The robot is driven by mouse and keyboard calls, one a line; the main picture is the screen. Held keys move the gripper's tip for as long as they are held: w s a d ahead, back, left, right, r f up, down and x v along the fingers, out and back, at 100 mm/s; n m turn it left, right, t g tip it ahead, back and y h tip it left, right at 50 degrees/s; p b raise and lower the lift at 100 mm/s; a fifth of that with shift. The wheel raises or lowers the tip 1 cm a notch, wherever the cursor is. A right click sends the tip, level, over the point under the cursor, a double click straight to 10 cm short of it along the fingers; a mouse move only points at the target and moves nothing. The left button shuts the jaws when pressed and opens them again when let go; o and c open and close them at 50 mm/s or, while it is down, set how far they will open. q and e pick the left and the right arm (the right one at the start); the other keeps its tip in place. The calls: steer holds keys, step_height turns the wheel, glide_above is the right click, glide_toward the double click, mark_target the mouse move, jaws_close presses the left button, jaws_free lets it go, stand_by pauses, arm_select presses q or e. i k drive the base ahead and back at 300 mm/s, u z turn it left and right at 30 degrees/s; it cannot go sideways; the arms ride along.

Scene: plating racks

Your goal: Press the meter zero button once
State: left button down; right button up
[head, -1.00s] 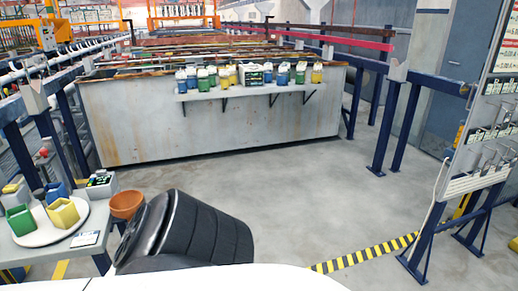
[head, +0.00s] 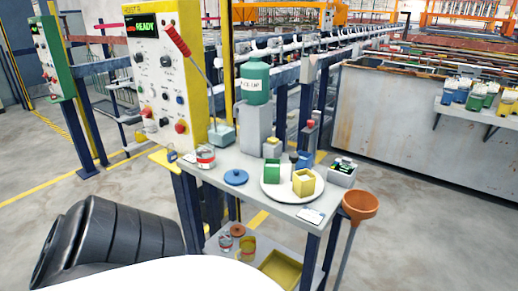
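A small grey box with a dark display and green marks, which looks like the meter (head: 343,168), sits at the right back corner of the grey side table (head: 240,165). It is too small to make out a zero button on it. It stands just right of a round white tray (head: 290,196) holding small green, blue and yellow containers. Neither of my grippers shows; only a black ribbed part of my own arm is in view at the lower left, well apart from the table.
A yellow control cabinet (head: 165,80) reading READY stands behind the table's left end. An orange funnel (head: 360,204) is at the table's right edge. Floor (head: 430,240) is clear at right.

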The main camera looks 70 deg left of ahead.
mark_target(345, 160)
steer(key=u, duration=1.1)
